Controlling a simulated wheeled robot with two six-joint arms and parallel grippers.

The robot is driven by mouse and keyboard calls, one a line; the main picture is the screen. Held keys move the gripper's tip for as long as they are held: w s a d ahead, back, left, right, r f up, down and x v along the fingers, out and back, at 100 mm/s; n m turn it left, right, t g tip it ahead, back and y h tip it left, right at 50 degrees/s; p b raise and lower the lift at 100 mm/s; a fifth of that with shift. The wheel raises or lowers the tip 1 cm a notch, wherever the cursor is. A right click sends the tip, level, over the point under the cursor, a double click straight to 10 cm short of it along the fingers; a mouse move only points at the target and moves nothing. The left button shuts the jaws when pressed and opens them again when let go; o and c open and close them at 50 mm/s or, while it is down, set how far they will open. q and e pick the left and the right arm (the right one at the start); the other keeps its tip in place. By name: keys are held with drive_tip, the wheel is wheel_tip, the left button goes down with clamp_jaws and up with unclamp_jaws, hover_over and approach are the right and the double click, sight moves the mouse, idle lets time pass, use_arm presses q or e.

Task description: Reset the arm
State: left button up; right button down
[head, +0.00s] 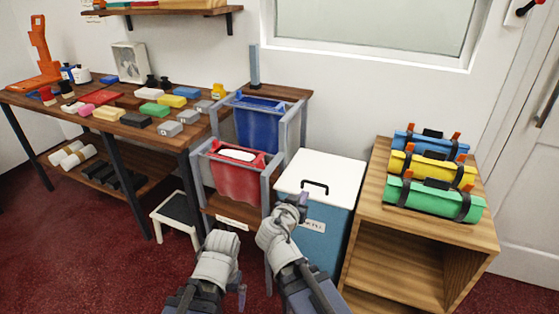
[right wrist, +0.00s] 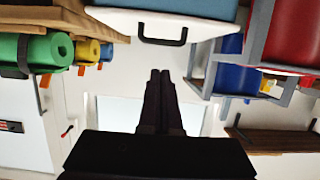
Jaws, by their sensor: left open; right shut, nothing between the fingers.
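My right gripper (head: 303,199) is raised in front of the white-lidded blue bin in the head view, its arm coming up from the bottom. Its two dark fingers are together and empty in the right wrist view (right wrist: 160,75). My left gripper (head: 242,292) is low at the bottom of the head view, left of the right arm. It is open, small and partly hidden by its own arm, and I see nothing held in it. Both arms are bent, with their pale grey joints close together.
The blue bin (head: 334,220) with a black handle stands just ahead. A rack holds red (head: 240,182) and blue (head: 262,127) bags beside it. A wooden shelf unit (head: 465,232) with rolled mats is right, a cluttered table (head: 128,127) left. A step stool (head: 177,214) stands on the carpet.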

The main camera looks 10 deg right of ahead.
drive_tip(key=s+a+r+n+g+y+p, duration=0.2)
drive_tip(key=s+a+n+g+p, duration=0.3)
drive_tip(key=s+p, duration=0.4)
drive_tip(key=s+a+r+n+g+y+p, duration=0.3)
drive_tip(key=s+a+n+g+y+p, duration=0.2)
drive_tip(key=s+p, duration=0.5)
drive_tip(key=a+g+p, duration=0.1)
drive_tip(key=a+g, duration=0.1)
drive_tip(key=a, duration=0.1)
drive_tip(key=shift+s+r+g+p, duration=0.2)
drive_tip(key=shift+g+p, duration=0.1)
drive_tip(key=shift+p, duration=0.1)
